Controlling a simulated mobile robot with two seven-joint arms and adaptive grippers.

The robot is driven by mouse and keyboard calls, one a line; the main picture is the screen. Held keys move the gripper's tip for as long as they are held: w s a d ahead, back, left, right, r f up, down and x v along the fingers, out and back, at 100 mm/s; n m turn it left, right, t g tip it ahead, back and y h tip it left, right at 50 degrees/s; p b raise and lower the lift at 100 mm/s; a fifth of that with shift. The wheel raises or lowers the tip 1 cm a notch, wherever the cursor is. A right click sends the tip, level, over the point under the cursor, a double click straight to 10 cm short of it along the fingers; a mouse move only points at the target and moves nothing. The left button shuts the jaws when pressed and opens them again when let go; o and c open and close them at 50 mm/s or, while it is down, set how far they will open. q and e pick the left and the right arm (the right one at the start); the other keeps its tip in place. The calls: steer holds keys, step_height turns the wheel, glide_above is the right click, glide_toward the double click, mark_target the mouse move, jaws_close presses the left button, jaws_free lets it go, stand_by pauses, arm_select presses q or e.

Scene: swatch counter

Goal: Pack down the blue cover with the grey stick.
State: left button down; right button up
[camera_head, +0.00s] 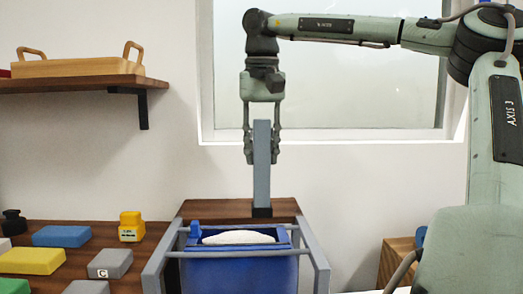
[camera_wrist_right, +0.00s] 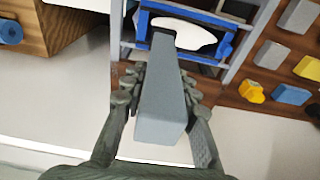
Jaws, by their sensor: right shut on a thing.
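The grey stick (camera_head: 262,175) stands upright in my right gripper (camera_head: 262,150), whose fingers are shut on it from both sides. Its lower end is dark and shows just above the far rim of the blue cover (camera_head: 240,274) in the head view. I cannot tell whether it touches anything. The blue cover hangs in a grey frame (camera_head: 317,262), with a white rounded thing (camera_head: 238,237) showing in its opening. In the right wrist view the stick (camera_wrist_right: 163,115) points away toward the white thing (camera_wrist_right: 185,32). My left gripper is not in view.
Several blocks lie on the brown counter at the left, among them a blue block (camera_head: 62,236), a yellow block (camera_head: 30,261) and a grey block marked C (camera_head: 110,263). A small yellow object (camera_head: 131,226) stands near the frame. A wall shelf (camera_head: 75,84) holds a wooden tray (camera_head: 78,67).

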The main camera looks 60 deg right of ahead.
mark_target(262, 170)
steer(key=shift+f, duration=1.95)
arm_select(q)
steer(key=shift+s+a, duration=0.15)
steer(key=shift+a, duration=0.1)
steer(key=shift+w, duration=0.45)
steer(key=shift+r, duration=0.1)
arm_select(e)
steer(key=shift+f, duration=0.15)
